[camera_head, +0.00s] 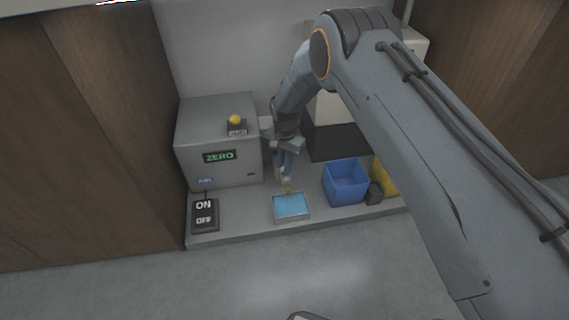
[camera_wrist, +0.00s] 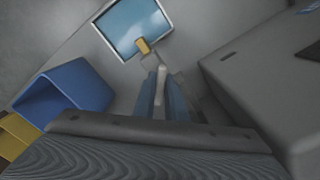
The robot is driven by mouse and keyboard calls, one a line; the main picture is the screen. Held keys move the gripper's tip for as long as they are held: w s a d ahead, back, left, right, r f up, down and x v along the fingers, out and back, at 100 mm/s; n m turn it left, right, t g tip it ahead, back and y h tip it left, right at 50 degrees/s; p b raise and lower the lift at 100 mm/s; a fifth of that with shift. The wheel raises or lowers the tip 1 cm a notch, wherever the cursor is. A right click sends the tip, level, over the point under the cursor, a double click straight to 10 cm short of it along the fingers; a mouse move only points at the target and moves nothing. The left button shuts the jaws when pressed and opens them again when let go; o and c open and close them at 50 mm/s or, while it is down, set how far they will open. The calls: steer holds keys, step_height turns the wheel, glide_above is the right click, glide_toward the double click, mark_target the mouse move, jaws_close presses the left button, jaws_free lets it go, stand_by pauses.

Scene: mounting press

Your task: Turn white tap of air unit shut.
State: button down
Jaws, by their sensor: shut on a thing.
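I cannot make out the white tap or the air unit for certain in either view; my arm covers part of the scene at the back right. My gripper (camera_head: 285,178) points down just behind the light-blue tray (camera_head: 276,212). In the wrist view its two blue-grey fingers (camera_wrist: 162,92) are shut on a small pale thing (camera_wrist: 161,76). A yellow-brown block (camera_wrist: 143,46) shows just beyond the fingertips, at the tray's edge. I cannot tell whether it is joined to the pale thing.
A grey machine (camera_head: 218,178) with a ZERO display and a yellow knob (camera_head: 235,119) stands left of my gripper. An ON/OFF switch box (camera_head: 204,215) is in front of it. A blue bin (camera_head: 346,185) and a yellow bin (camera_head: 385,176) stand to the right.

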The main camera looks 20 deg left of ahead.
steer(key=m+p, duration=0.1)
steer(key=m, duration=0.3)
steer(key=shift+m, duration=0.3)
steer(key=shift+m+p, duration=0.5)
steer(key=shift+m, duration=2)
steer(key=c, duration=1.8)
jaws_free()
steer(key=shift+r, duration=0.15)
step_height(320, 180, up, 8)
steer(key=p, duration=0.2)
steer(key=shift+f+p, duration=0.2)
steer(key=shift+p, duration=0.1)
